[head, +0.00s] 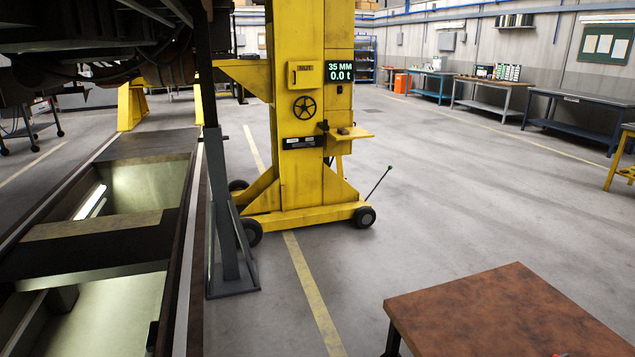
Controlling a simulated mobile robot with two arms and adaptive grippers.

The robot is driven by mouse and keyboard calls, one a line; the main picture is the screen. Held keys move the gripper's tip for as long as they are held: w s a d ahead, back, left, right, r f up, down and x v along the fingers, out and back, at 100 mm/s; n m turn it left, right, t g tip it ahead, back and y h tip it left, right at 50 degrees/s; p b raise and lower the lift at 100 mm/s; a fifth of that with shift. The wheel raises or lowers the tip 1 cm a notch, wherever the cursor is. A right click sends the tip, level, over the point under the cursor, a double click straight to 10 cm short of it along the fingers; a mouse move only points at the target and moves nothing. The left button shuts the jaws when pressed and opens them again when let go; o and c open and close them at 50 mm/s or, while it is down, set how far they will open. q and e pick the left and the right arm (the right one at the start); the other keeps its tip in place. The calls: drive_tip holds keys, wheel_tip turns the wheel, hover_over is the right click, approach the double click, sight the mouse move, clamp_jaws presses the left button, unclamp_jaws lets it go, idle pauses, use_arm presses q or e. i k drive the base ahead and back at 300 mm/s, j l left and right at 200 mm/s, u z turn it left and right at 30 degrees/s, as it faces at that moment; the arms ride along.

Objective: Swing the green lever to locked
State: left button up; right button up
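A thin dark lever with a small green knob (390,168) sticks up and to the right from the low right side of the yellow lifting jack (305,193), beside its right wheel (364,217). The lever is tilted and nothing touches it. Any locked or unlocked marking is too small to see. The jack's display (339,72) reads 35 MM and 0.0 t. A handwheel (304,107) sits on the column front. Neither of my grippers can be made out in the head view.
A rusty brown table (500,312) stands at the front right. An inspection pit (95,285) and a grey post (222,200) are on the left, under the railcar (95,40). Workbenches (570,105) line the back right. The floor around the lever is clear.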

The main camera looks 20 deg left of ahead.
sight(390, 168)
drive_tip(key=i+j+u, duration=0.15)
drive_tip(key=i+u, duration=0.3)
drive_tip(key=i, duration=0.3)
drive_tip(key=i+l+u, duration=0.1)
drive_tip(key=i+u, duration=0.35)
drive_tip(key=i, duration=0.3)
drive_tip(key=i+z, duration=0.2)
drive_tip(key=i, duration=0.35)
drive_tip(key=i+j+z, duration=0.15)
drive_tip(key=i, duration=0.35)
drive_tip(key=i+j+z, duration=0.2)
drive_tip(key=i, duration=0.35)
drive_tip(key=i+j+z, duration=0.15)
drive_tip(key=i, duration=0.35)
drive_tip(key=i+l+z, duration=0.3)
drive_tip(key=i+z, duration=0.6)
drive_tip(key=i, duration=0.15)
drive_tip(key=i+z, duration=0.45)
drive_tip(key=i+j+z, duration=0.45)
drive_tip(key=i, duration=0.15)
drive_tip(key=i+l+z, duration=0.4)
drive_tip(key=i, duration=0.5)
drive_tip(key=i+j+z, duration=0.1)
drive_tip(key=i+z, duration=0.3)
drive_tip(key=i, duration=0.5)
